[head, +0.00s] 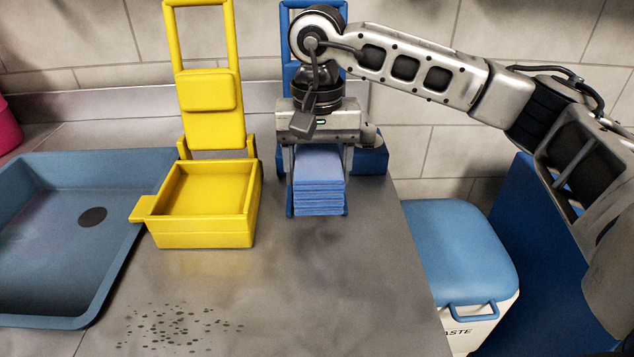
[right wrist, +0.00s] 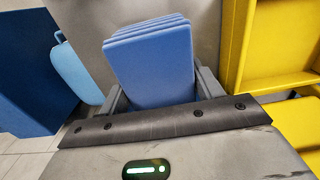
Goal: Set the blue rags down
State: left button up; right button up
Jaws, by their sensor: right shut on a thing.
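The blue rags (head: 319,192) are a neat folded stack at the back of the grey counter, in front of a blue stand (head: 371,162). My right gripper (head: 318,168) points down and is shut on the stack, one finger on each side. In the right wrist view the rags (right wrist: 152,65) sit between the two fingers. Whether the stack's underside touches anything is unclear. The gripper and rags hide most of the blue stand. My left gripper is not in view.
A yellow stand (head: 208,90) with an empty yellow tray (head: 205,240) is left of the rags. A blue-grey sink basin (head: 75,323) is at far left. Green specks (head: 175,328) lie near the front. A blue-lidded waste bin (head: 455,245) stands off the right edge. The front right counter is clear.

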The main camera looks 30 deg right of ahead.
aim_at(317, 153)
jog(key=shift+w+d+f, duration=0.15)
jog(key=shift+w+f, duration=0.3)
jog(key=shift+f, duration=0.05)
jog(key=shift+w+d+f, duration=0.1)
jog(key=shift+w+f, duration=0.1)
jog(key=shift+f, duration=1.6)
jog(key=shift+f, duration=0.1)
jog(key=shift+f, duration=0.15)
jog(key=o, duration=1.1)
notch_tip(317, 153, up, 12)
jog(key=shift+r, duration=0.25)
